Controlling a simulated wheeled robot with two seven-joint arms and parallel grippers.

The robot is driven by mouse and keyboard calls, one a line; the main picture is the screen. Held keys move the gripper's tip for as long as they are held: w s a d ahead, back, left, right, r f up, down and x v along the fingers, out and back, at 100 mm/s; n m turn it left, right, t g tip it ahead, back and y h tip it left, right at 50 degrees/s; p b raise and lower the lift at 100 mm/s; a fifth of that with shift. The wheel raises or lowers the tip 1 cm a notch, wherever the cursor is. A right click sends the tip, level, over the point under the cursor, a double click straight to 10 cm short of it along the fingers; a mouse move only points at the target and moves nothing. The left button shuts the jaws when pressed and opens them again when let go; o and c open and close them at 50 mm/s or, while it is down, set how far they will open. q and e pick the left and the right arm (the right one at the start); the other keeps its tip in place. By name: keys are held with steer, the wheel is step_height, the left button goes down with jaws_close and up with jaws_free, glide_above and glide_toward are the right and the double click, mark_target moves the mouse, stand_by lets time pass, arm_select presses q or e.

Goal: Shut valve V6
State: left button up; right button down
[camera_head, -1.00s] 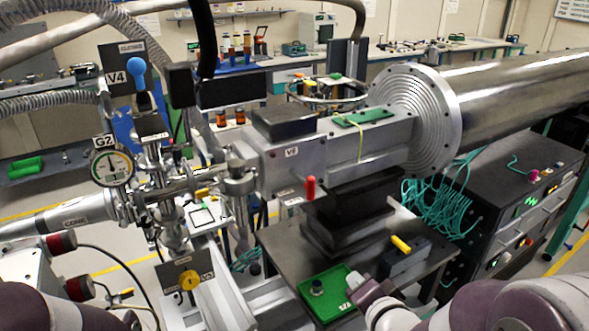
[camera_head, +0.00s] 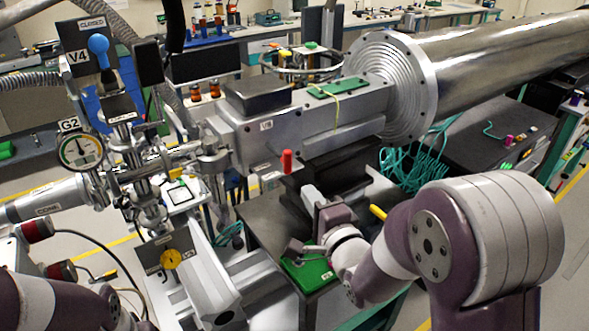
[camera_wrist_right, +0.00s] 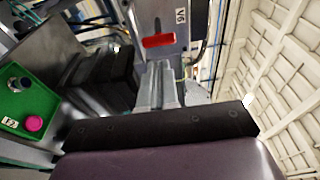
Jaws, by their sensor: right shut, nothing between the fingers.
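The valve V6 body (camera_head: 300,125) is a grey metal block on the beamline, in the middle of the head view. Its red handle (camera_head: 286,161) sticks out upright on the near side face. In the right wrist view the red handle (camera_wrist_right: 158,40) lies across the picture next to the V6 label (camera_wrist_right: 181,15). My right gripper (camera_head: 309,192) is below and slightly right of the handle, apart from it. Its fingers (camera_wrist_right: 160,85) are shut and empty, pointing toward the handle. My left gripper is out of view; only part of that arm shows at the lower left.
Valve V4 with a blue knob (camera_head: 98,43) and gauge G2 (camera_head: 81,150) stand at the left. A yellow knob (camera_head: 170,259) sits on a dark plate below. A green tray (camera_head: 307,272) lies under my right arm. A yellow handle (camera_head: 377,211) is close to that arm.

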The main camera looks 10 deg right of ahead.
mark_target(289, 165)
steer(key=w, duration=0.2)
steer(key=w+p, duration=0.1)
steer(key=w, duration=0.1)
steer(key=w+a+p, duration=0.1)
steer(key=w, duration=0.2)
steer(key=shift+w, duration=0.1)
steer(key=shift+w+a, duration=0.15)
steer(key=shift+w, duration=0.7)
steer(key=shift+f, duration=0.1)
steer(key=shift+w, duration=0.1)
steer(key=w, duration=0.1)
steer(key=w+a+b, duration=0.1)
steer(key=w, duration=0.1)
steer(key=w+b, duration=0.1)
steer(key=shift+w+a, duration=0.35)
steer(key=shift+a, duration=0.05)
